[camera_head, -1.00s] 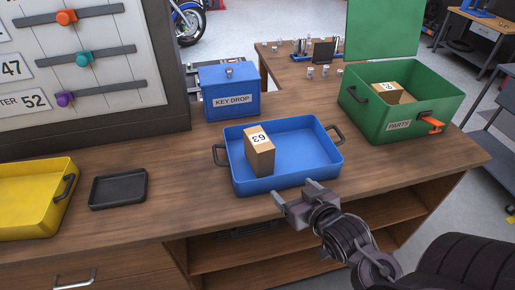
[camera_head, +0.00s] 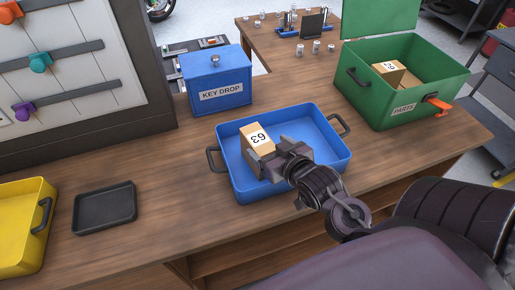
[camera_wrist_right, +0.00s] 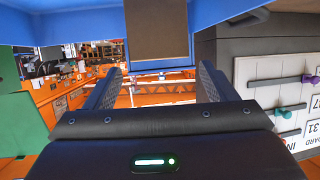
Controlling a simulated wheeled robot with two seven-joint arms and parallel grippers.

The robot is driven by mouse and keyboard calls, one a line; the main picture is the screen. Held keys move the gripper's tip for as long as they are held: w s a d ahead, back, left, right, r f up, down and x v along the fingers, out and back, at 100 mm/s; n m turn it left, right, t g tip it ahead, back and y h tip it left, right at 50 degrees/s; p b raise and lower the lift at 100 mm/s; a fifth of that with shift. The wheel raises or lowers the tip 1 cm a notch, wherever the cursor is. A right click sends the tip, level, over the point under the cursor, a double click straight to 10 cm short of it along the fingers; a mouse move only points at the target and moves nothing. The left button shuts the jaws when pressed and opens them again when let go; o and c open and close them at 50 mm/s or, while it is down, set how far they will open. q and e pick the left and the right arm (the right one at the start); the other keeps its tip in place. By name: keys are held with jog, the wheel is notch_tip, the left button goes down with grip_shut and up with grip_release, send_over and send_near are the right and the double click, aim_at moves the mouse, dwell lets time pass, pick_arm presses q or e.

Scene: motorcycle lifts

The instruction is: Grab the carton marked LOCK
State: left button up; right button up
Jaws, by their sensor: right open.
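No carton with the word LOCK is readable in these views. A brown carton (camera_head: 257,139) with a white top label reading 63 stands upright at the left inside the blue tray (camera_head: 233,185). A brown carton (camera_wrist_right: 157,30) shows at the top of the right wrist view, beyond and between the fingers. A second brown carton (camera_head: 388,73), its number label hard to read, sits in the green PARTS box (camera_head: 380,108). My right gripper (camera_head: 276,153) is open over the tray, close beside the 63 carton, hiding part of its right side. Contact cannot be told. My left gripper is not in view.
The blue KEY DROP box (camera_head: 218,82) stands behind the tray. A black shallow tray (camera_head: 104,208) and a yellow bin (camera_head: 22,250) are to the left. A slider panel (camera_head: 70,75) rises at the back left. Bare wooden counter (camera_head: 165,190) lies between.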

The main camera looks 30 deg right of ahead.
aim_at(260, 140)
jog(key=shift+w+f+p, duration=0.15)
jog(key=shift+w+p, duration=0.55)
jog(key=shift+w, duration=0.45)
jog(key=x, duration=0.3)
jog(key=shift+s+f+p, duration=0.1)
jog(key=shift+f+p, duration=0.15)
jog(key=shift+p, duration=0.05)
jog(key=shift+s, duration=0.15)
jog(key=shift+c, duration=0.6)
jog(key=c, duration=0.7)
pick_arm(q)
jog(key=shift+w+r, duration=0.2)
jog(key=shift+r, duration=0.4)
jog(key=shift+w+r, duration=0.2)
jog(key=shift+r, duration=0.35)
pick_arm(e)
jog(key=c, duration=0.7)
jog(key=shift+r, duration=0.1)
